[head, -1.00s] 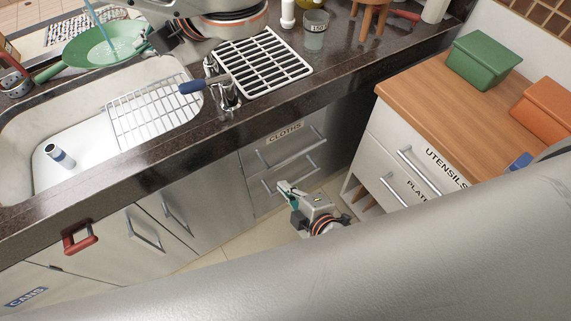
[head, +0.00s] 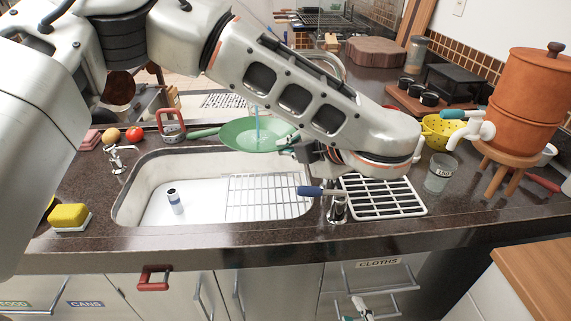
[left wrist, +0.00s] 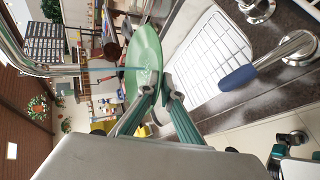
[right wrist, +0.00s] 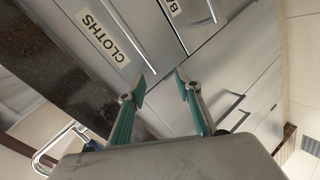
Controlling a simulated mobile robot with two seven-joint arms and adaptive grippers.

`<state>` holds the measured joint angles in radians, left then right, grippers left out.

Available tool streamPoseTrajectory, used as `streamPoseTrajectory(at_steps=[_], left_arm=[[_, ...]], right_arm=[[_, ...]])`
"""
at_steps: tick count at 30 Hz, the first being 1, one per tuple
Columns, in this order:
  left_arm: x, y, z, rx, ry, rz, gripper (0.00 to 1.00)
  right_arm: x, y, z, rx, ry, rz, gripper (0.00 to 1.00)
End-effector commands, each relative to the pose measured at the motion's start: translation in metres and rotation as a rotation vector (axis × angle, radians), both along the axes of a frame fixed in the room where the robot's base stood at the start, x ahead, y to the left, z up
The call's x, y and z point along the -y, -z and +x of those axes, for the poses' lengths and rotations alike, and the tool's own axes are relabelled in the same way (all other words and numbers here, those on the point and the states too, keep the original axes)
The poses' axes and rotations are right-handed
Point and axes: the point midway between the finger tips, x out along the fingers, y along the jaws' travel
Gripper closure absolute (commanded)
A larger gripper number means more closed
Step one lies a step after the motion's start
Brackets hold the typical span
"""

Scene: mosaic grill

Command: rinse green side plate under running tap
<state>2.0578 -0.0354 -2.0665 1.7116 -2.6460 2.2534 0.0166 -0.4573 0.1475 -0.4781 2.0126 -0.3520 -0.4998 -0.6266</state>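The green side plate (head: 235,136) is held up over the far side of the sink (head: 135,192), with a thin blue water stream (head: 257,124) coming down onto it. A green handle-like shape sticks out at its left; I cannot tell whether it is a separate thing. My left gripper (head: 291,144) is at the plate's right edge. In the left wrist view my left gripper (left wrist: 163,92) is shut on the rim of the plate (left wrist: 143,55), and the stream from the curved tap (left wrist: 35,68) meets its face. My right gripper (right wrist: 161,86) is open and empty, low before the cabinet.
A wire rack (head: 265,198) and a blue-white cylinder (head: 175,201) lie in the sink. A black-and-white rack (head: 383,196), a glass (head: 440,174) and an orange dispenser (head: 525,90) stand to the right. A yellow sponge (head: 69,214) lies left. The front counter strip is mostly clear.

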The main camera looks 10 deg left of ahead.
Motion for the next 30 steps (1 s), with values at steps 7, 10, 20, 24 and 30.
streamPoseTrajectory(at_steps=[7, 10, 20, 24, 30], left_arm=[[0.000, -0.001, 0.000, 0.002, 0.000, 0.000, 1.00], [0.000, -0.001, 0.000, 0.002, 0.000, 0.000, 1.00], [0.000, -0.001, 0.000, 0.002, 0.000, 0.000, 1.00], [0.000, 0.000, 0.000, 0.002, 0.000, 0.000, 1.00], [0.000, 0.000, 0.000, 0.001, 0.001, 0.000, 1.00]], right_arm=[[-0.057, -0.088, 0.032, 0.177, -0.180, 0.044, 0.66], [-0.084, -0.129, 0.036, 0.260, -0.275, 0.058, 0.66], [-0.087, -0.240, 0.052, 0.365, -0.400, 0.024, 0.66], [-0.079, -0.258, 0.056, 0.360, -0.398, 0.006, 0.66], [-0.081, -0.263, 0.064, 0.357, -0.397, 0.001, 0.66]])
